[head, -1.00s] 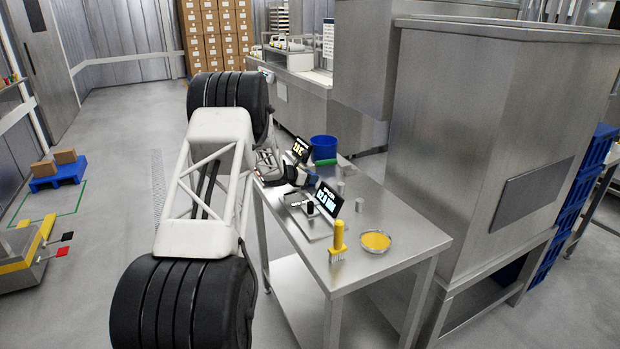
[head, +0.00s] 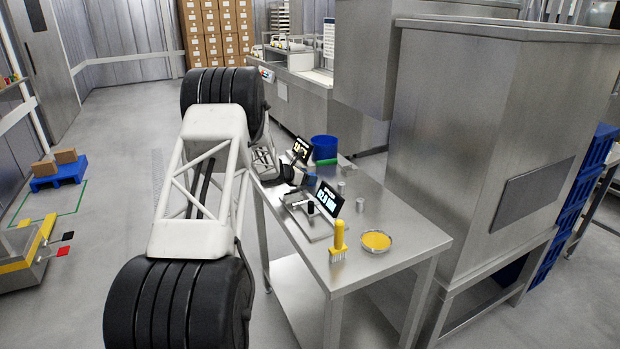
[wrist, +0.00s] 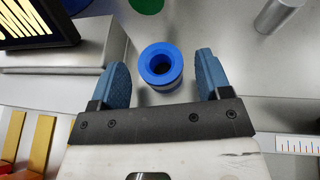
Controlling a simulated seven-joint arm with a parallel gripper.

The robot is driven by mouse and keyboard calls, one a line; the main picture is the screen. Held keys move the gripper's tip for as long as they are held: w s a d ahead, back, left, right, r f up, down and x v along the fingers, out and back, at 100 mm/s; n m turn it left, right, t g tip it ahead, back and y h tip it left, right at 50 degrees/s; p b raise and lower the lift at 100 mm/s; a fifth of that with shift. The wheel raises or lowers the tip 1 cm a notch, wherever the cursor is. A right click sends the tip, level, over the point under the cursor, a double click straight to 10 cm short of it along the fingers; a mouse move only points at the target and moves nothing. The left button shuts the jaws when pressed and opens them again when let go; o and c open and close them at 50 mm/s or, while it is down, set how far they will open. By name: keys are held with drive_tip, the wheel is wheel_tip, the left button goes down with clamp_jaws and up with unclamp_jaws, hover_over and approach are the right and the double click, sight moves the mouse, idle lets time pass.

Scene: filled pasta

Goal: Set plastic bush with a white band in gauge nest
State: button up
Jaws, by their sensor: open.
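A blue ring-shaped bush (wrist: 160,66) with a dark central hole stands on the steel table in the wrist view. My gripper (wrist: 161,60) is open, with one blue finger on each side of the bush and a gap to both. In the head view my gripper (head: 287,176) is low over the table's far left part, and the bush cannot be told there. I cannot tell for certain which fixture is the gauge nest; a flat metal plate (head: 316,229) lies by a lit display (head: 328,199).
A second display (wrist: 40,22) on a metal block stands left of the gripper. A metal cylinder (wrist: 279,14) and a ruler (wrist: 298,146) are to the right. A blue bucket (head: 324,148), a yellow brush (head: 339,240) and a bowl of yellow filling (head: 376,241) are on the table.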

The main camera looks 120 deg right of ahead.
drive_tip(key=v, duration=1)
drive_tip(key=shift+o, duration=0.3)
idle(0.4)
